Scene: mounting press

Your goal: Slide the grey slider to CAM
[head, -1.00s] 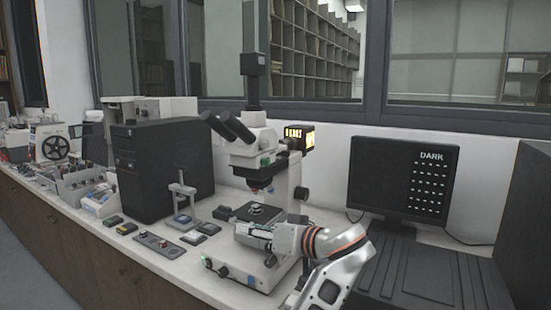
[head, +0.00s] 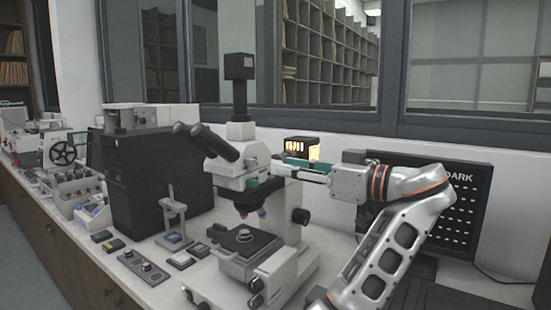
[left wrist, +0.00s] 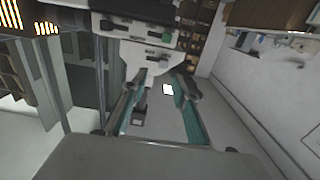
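The microscope (head: 245,165) stands on the bench with its head and dark eyepieces at the upper left of my gripper. My left gripper (head: 290,165) is raised beside the right side of the microscope head, its teal fingers pointing left. In the left wrist view the fingers (left wrist: 159,85) are spread apart with nothing between them. The pale microscope head (left wrist: 150,57) is beyond the fingertips, with dark slots and a small green mark. I cannot clearly make out the grey slider or any CAM lettering. My right gripper is not in view.
A glowing lamp box (head: 303,150) is close behind my left gripper. The monitor (head: 460,200), showing DARK, stands behind my arm at right. A black computer tower (head: 150,180) is left of the microscope. Small boxes lie on the front bench.

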